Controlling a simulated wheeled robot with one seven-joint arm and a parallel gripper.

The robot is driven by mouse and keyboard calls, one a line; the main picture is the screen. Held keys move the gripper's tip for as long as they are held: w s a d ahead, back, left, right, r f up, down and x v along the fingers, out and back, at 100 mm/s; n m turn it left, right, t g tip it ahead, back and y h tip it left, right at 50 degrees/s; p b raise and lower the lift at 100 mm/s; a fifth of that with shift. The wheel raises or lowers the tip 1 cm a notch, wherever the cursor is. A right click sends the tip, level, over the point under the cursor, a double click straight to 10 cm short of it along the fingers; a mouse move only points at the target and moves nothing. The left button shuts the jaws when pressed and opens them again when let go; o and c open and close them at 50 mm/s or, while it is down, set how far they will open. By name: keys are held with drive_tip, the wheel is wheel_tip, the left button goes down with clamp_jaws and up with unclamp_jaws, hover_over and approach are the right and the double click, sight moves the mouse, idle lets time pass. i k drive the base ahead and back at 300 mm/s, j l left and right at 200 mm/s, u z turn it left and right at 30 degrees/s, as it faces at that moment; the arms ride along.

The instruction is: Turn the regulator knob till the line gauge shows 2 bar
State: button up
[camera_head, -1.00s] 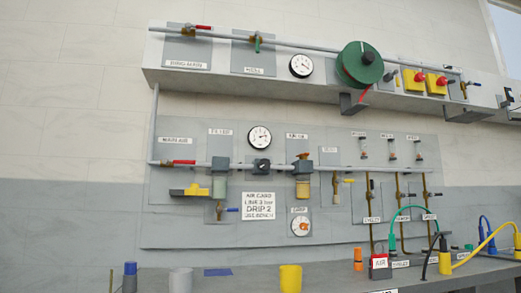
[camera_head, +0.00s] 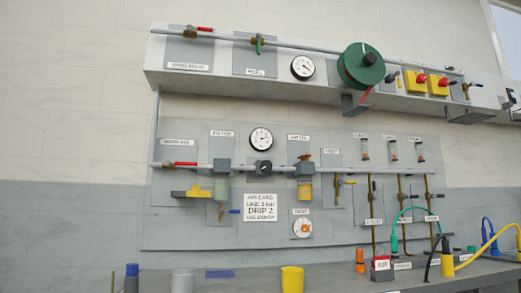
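The dark regulator knob (camera_head: 263,168) sits on the grey air pipe in the middle of the wall panel. The round white gauge (camera_head: 261,139) with a black rim is right above it, and I take it as the line gauge. It has a dark needle, but its scale is too small to read. My gripper is not in view, and nothing covers the knob or gauge.
A filter bowl (camera_head: 221,187) hangs left of the knob and a yellowish lubricator bowl (camera_head: 305,189) right of it. A second gauge (camera_head: 302,67) and a green reel (camera_head: 361,65) are on the upper ledge. The bench (camera_head: 335,281) below holds a yellow cup (camera_head: 291,280).

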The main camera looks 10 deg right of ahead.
sight(265, 166)
drive_tip(key=i+l+u, duration=0.5)
drive_tip(key=u, duration=0.15)
drive_tip(key=l, duration=0.1)
